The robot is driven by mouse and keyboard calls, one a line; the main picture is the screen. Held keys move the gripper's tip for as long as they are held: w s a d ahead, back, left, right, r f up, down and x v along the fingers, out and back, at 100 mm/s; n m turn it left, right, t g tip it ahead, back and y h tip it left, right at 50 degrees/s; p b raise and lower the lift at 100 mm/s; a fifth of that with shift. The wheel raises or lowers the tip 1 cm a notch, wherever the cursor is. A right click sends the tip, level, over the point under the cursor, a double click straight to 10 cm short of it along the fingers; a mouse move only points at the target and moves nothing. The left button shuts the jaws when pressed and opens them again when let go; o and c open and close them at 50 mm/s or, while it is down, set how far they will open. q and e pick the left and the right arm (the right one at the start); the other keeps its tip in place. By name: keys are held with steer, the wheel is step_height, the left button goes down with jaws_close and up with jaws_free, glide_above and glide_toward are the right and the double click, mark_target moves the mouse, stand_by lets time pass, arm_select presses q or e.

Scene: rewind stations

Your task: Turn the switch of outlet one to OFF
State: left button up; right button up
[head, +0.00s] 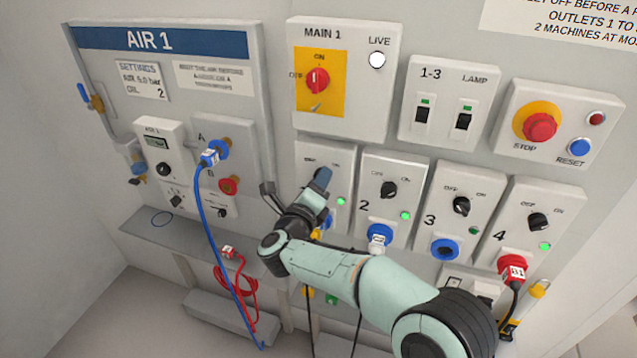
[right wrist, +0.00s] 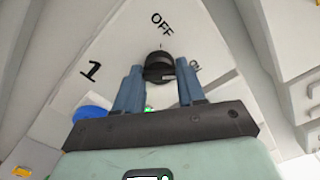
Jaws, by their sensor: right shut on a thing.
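Outlet one (head: 342,168) is a light grey panel at the left of the outlet row, partly hidden by my right arm in the head view. Its green lamp (head: 341,201) is lit. In the right wrist view its black round switch (right wrist: 159,64) lies below the word OFF, with ON to the right. My right gripper (head: 322,178) is at the panel. In the right wrist view its two blue fingers (right wrist: 160,82) are on both sides of the switch, shut on it. I cannot tell where the switch points. My left gripper is not in view.
Outlets two (head: 389,212), three (head: 451,220) and four (head: 529,238) stand to the right. Above are the MAIN 1 box (head: 343,118), lamp switches (head: 443,133) and STOP button (head: 540,128). The AIR 1 panel (head: 100,62) with a blue hose (head: 207,215) is left.

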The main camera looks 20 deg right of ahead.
arm_select(q)
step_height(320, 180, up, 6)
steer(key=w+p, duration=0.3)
steer(key=p, duration=0.2)
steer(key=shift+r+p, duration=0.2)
steer(key=shift+p, duration=0.1)
arm_select(e)
steer(key=shift+r+n, duration=0.2)
steer(key=shift+n, duration=8)
steer(key=shift+f, duration=0.1)
steer(key=o, duration=1)
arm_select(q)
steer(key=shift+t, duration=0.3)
